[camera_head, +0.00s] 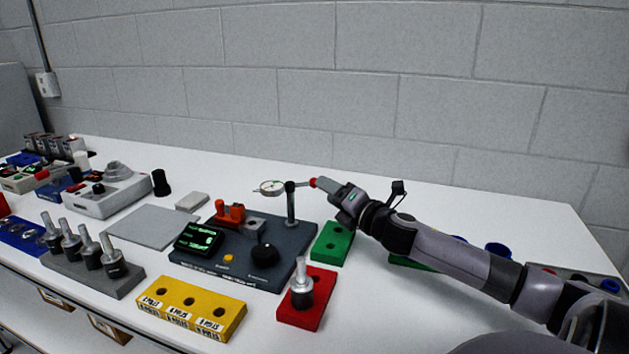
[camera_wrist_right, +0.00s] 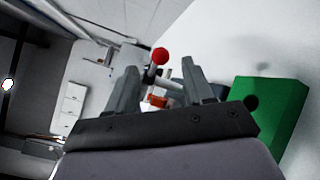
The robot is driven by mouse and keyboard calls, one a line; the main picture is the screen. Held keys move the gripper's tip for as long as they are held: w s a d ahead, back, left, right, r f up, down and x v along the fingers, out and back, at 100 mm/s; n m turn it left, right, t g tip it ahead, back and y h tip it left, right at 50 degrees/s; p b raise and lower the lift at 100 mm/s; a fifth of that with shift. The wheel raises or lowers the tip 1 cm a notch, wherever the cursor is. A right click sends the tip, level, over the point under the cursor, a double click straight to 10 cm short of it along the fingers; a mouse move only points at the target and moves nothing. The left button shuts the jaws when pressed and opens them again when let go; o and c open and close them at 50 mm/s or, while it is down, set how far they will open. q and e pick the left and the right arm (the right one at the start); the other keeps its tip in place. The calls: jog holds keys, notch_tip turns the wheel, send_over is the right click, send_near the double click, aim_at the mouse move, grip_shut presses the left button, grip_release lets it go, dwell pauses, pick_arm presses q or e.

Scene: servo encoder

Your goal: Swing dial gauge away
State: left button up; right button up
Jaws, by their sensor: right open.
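The dial gauge (camera_head: 270,187) has a round white face and sits on an arm at the top of a dark post (camera_head: 291,205) on the dark grey test fixture (camera_head: 205,262). A red knob (camera_head: 313,182) ends the arm on the right side of the post. My right gripper (camera_head: 325,186) is at the red knob in the head view. In the right wrist view the red knob (camera_wrist_right: 160,56) shows between and beyond the open fingers (camera_wrist_right: 165,88). I cannot tell whether a finger touches it. My left gripper is not in view.
A green block (camera_head: 332,242) lies below my right gripper. A red block (camera_head: 307,312) holds one servo, and a yellow block (camera_head: 190,308) has labelled holes. A grey rack (camera_head: 93,272) with several servos stands left. A bare grey plate (camera_head: 152,228) lies behind it.

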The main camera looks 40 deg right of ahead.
aim_at(287, 186)
jog(key=shift+w+d+p, duration=0.2)
jog(key=shift+w+p, duration=0.05)
jog(key=shift+w, duration=1.35)
jog(key=shift+w+d+p, duration=0.15)
jog(key=shift+w+p, duration=0.1)
jog(key=shift+w, duration=1.35)
grip_shut()
